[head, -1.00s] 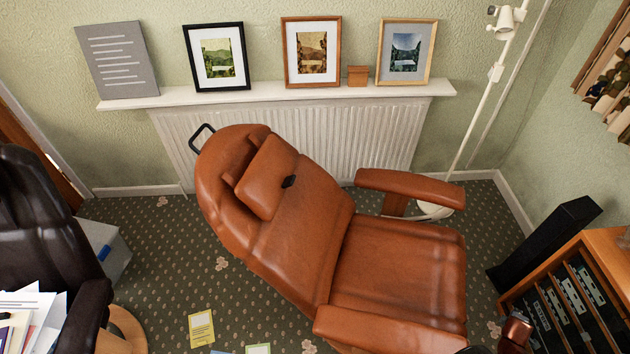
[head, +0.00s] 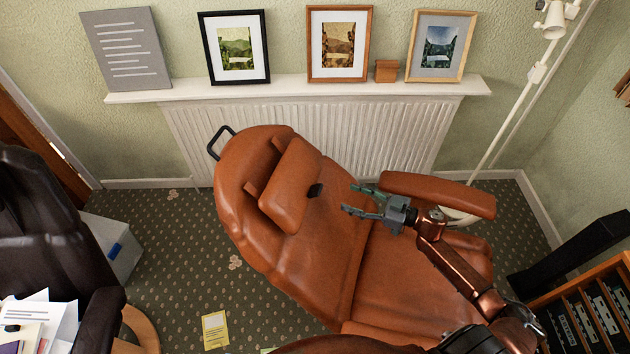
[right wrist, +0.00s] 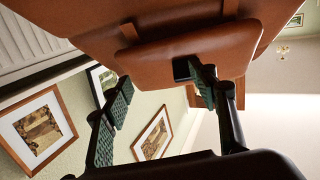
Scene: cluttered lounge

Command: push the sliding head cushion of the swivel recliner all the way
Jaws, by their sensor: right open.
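The swivel recliner (head: 310,260) is brown leather, leaned back, with its headrest toward the upper left in the head view. Its head cushion (head: 290,185) is a padded block on the upper backrest, with a small black tab (head: 315,190) at its right edge. My right gripper (head: 354,199) is open and empty, over the recliner to the right of the tab, its fingers pointing left at the cushion. In the right wrist view the cushion (right wrist: 190,50) and black tab (right wrist: 184,69) show beyond the open fingers; I cannot tell whether a finger touches the tab. My left gripper is out of view.
The recliner's armrest (head: 440,194) lies close beside my right gripper. A black loop handle (head: 219,141) sticks out behind the headrest. A radiator (head: 300,135) and a shelf (head: 300,89) with framed pictures stand behind.

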